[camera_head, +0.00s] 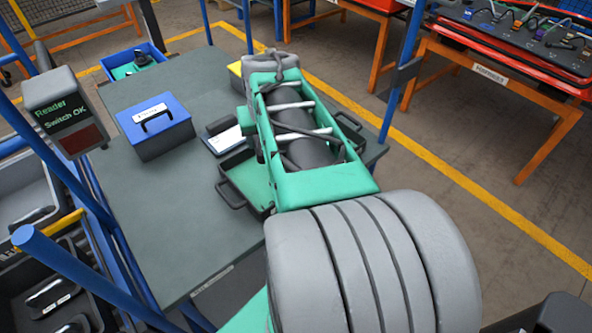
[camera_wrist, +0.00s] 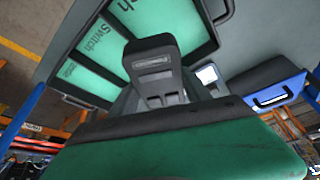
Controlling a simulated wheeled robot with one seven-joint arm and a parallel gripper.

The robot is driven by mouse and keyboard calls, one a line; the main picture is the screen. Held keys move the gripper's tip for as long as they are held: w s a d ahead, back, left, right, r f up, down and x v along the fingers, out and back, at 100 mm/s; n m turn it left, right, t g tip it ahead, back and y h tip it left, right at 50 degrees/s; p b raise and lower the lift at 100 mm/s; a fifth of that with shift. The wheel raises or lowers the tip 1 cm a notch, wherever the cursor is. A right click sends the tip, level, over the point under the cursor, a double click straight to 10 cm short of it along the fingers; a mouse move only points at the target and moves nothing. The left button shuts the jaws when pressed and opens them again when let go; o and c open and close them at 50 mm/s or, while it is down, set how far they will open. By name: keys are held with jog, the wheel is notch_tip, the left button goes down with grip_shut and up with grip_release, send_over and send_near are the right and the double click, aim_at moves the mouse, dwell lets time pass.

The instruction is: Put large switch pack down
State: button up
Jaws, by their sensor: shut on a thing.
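In the wrist view, a dark grey block with a small label, which looks like the large switch pack (camera_wrist: 152,65), is held at my gripper (camera_wrist: 162,100). The gripper is shut on it, and the fingertips are partly hidden. Behind it lies a dark tray with green compartments (camera_wrist: 105,45), one marked "Switch"; the visible compartments look empty. I cannot tell whether the pack touches the tray. In the head view, the tray (camera_head: 250,182) shows beside and partly under my arm, which hides the gripper and the pack.
A blue box with a handle (camera_head: 156,124) and a small white-screened device (camera_head: 226,140) stand on the grey table (camera_head: 165,215). Blue posts rise at the table's sides. The table's front left is clear.

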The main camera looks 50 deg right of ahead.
jog(key=s+d+m+b, duration=0.2)
jog(key=s+d+b, duration=0.5)
jog(key=s+d, duration=0.15)
jog(key=s+a+r+n+y+b, duration=0.1)
jog(key=s+a+r+n+y, duration=0.15)
jog(key=a+n, duration=0.65)
jog(key=shift+m+t+h, duration=0.25)
jog(key=shift+m+t, duration=0.05)
jog(key=shift+m, duration=0.6)
jog(key=w+d+f+b, duration=0.1)
jog(key=w+d+f, duration=0.1)
jog(key=f, duration=0.1)
jog(key=w+d+f+b, duration=0.2)
jog(key=w+d, duration=0.1)
jog(key=w+d+f+b, duration=0.2)
jog(key=d+f, duration=0.1)
jog(key=shift+w+d+f, duration=0.25)
jog(key=shift+f, duration=0.1)
jog(key=shift+w+d+f, duration=0.15)
jog(key=shift+d+f, duration=0.05)
jog(key=shift+f, duration=0.1)
jog(key=shift+w+d+f+b, duration=0.1)
jog(key=shift+d+f+b, duration=0.1)
jog(key=shift+f+b, duration=0.55)
jog(key=shift+w+d+f+b, duration=0.1)
jog(key=shift+d+f+b, duration=0.1)
jog(key=shift+f, duration=0.9)
